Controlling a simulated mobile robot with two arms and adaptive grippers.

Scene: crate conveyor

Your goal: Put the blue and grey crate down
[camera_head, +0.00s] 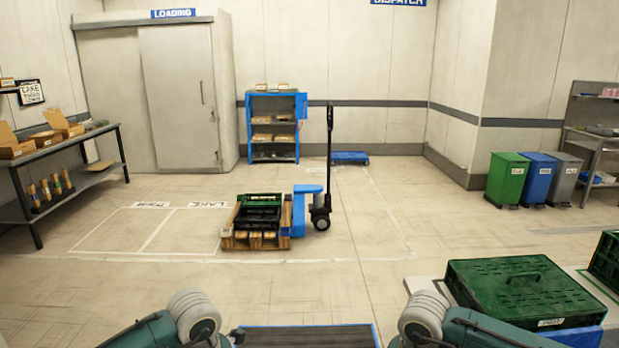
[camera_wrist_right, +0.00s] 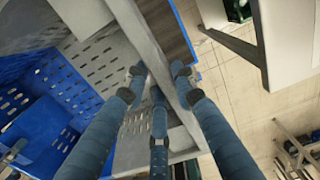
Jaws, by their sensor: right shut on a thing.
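The blue and grey crate fills the left of the right wrist view. It has a grey perforated wall (camera_wrist_right: 85,62) and a blue perforated wall (camera_wrist_right: 45,125). My right gripper (camera_wrist_right: 160,88) is shut on the crate's grey rim, with its fingers on both sides of the rim. In the head view only parts of my two arms show at the bottom edge, and the crate and both grippers are out of sight. A small grey and dark shape at the lower left of the wrist view is too unclear to name.
A dark slatted surface with a blue edge (camera_head: 308,337) lies at the bottom middle, in front of me. Green crates (camera_head: 522,290) stand on a light surface at right. A pallet (camera_head: 257,240) with dark crates and a pallet jack (camera_head: 320,212) stand ahead. The floor between is clear.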

